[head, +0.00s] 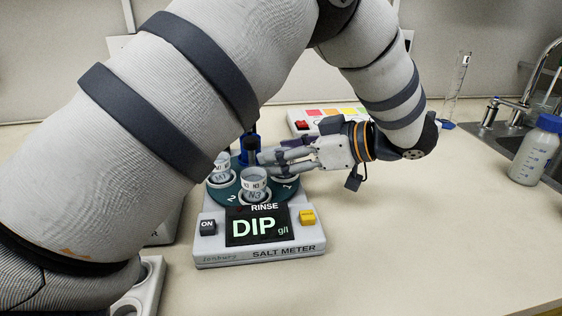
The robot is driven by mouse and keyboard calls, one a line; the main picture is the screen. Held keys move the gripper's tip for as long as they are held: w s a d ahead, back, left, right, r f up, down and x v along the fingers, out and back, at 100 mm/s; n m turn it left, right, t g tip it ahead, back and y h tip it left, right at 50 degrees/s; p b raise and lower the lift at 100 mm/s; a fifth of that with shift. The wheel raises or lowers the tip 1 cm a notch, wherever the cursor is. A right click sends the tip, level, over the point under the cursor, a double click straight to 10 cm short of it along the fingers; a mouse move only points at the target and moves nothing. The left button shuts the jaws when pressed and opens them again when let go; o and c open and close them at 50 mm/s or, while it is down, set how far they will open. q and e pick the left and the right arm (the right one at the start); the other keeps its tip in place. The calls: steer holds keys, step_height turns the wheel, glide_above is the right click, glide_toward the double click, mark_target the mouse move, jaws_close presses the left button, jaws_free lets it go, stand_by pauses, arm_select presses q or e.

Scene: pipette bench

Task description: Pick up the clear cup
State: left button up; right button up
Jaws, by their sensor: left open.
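A clear cup with a white band and the mark N3 (254,186) stands upright at the front of the round dark teal turntable (230,197) on the salt meter. A second clear cup (221,166) stands behind it to the left, partly hidden by my arm. My left gripper (262,155) is open and points left, just behind and above the N3 cup. Its fingers are close to the blue post (250,143). I cannot tell whether anything is between the fingers. My right gripper is out of view.
The salt meter (310,243) shows DIP, with a dark button on the left and a yellow one on the right. A panel with coloured patches (335,112) lies behind. The right bench is clear.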

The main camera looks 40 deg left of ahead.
arm_select(q)
steer(key=shift+f, duration=0.1)
steer(key=c, duration=1.2)
